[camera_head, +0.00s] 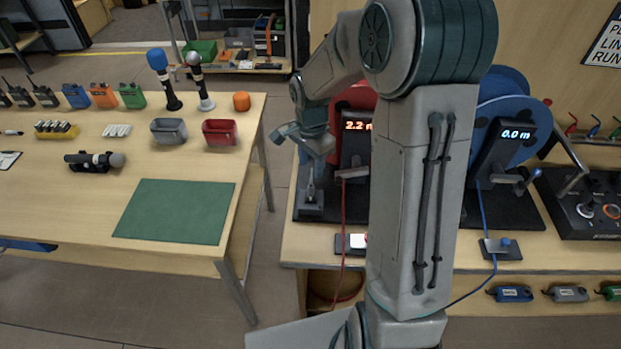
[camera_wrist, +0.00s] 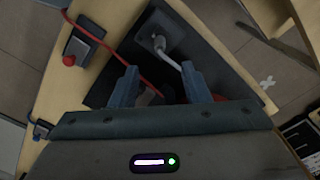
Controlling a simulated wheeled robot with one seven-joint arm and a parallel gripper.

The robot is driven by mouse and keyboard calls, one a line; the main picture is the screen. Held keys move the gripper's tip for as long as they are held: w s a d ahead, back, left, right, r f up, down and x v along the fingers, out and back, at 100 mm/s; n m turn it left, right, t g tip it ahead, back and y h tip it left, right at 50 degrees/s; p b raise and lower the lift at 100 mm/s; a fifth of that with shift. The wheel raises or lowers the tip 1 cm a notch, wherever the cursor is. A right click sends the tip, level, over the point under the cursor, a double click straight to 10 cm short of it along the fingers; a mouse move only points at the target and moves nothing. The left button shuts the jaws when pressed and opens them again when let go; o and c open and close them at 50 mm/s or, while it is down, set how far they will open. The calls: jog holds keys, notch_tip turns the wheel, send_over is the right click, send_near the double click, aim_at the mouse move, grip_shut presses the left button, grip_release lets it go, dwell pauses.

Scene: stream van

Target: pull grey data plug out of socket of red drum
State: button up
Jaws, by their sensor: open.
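The red drum (camera_head: 352,97) stands on a black base at the bench's left end, largely hidden behind my arm in the head view. A grey upright piece, which looks like the grey data plug (camera_head: 312,190), sits on the base's left part. In the wrist view the plug (camera_wrist: 159,43) appears on a dark socket plate (camera_wrist: 168,28), with a grey cable-like piece curving toward the right finger. My gripper (camera_wrist: 160,70) is open, its fingers apart and nothing clearly between them. In the head view my gripper (camera_head: 312,160) is just above the plug; contact cannot be told.
A red cable (camera_wrist: 105,42) runs past the left finger. A small box with a red knob (camera_wrist: 70,60) lies beside the base. The blue drum (camera_head: 500,115) stands to the right. The left table holds a green mat (camera_head: 175,212), bins and microphones.

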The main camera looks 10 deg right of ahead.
aim_at(311, 182)
notch_tip(311, 182, down, 9)
jog(key=shift+f+p, duration=0.1)
jog(key=shift+p, duration=0.4)
grip_shut()
